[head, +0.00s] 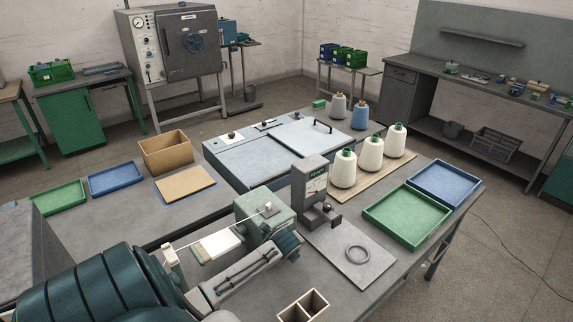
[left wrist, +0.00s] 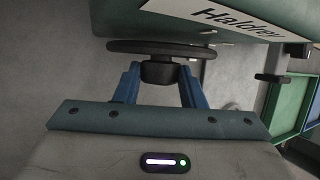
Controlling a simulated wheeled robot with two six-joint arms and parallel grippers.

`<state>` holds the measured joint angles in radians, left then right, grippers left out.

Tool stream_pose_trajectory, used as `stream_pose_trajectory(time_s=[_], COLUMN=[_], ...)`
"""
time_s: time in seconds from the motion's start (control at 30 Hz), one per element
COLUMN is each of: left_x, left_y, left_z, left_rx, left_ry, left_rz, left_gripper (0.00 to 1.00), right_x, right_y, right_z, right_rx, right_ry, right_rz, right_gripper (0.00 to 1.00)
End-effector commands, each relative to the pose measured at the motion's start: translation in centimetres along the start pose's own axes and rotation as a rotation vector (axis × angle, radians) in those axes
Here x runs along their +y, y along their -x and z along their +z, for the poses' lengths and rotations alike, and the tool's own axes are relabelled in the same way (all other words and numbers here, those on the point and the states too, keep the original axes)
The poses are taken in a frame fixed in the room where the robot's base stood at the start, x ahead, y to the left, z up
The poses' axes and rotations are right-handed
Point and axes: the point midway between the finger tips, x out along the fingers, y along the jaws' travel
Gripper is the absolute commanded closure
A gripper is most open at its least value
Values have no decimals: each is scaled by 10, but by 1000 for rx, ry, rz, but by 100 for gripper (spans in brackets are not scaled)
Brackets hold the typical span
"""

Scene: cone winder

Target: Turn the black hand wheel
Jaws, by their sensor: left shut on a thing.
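In the left wrist view the black hand wheel (left wrist: 160,47) shows nearly edge-on, with its dark round hub (left wrist: 158,72) toward me. My left gripper (left wrist: 157,82) has its two blue fingers on either side of the hub and is shut on it. The wheel is beside a green machine housing (left wrist: 215,28) with a white "Haldrey" label. In the head view the pale green cone winder (head: 266,213) stands on the table, partly behind my large teal arm. The hand wheel cannot be made out there. My right gripper is not in view.
A grey gauge stand (head: 310,192), a plate with a ring (head: 357,254) and an open divided box (head: 303,305) are near the winder. White cones (head: 370,154) stand on a board behind. A green tray (head: 407,212) and a blue tray (head: 443,183) lie at the right.

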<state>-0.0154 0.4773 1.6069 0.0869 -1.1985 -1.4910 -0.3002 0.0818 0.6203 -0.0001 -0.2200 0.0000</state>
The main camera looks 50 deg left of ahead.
Motion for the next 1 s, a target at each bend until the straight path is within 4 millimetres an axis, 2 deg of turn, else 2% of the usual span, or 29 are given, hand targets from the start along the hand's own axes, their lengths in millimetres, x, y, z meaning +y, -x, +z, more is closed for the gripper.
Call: stream_pose_trajectory(time_s=[0.43,1.0], left_x=[-6,-7], left_y=[-1,-1], left_z=[1,2], left_rx=[-3,-7], left_ry=[-93,-109], left_rz=[226,264], left_gripper=[86,86], right_x=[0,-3], right_y=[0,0], right_z=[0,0], right_rx=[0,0], right_ry=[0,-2], right_rz=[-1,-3], right_gripper=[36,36])
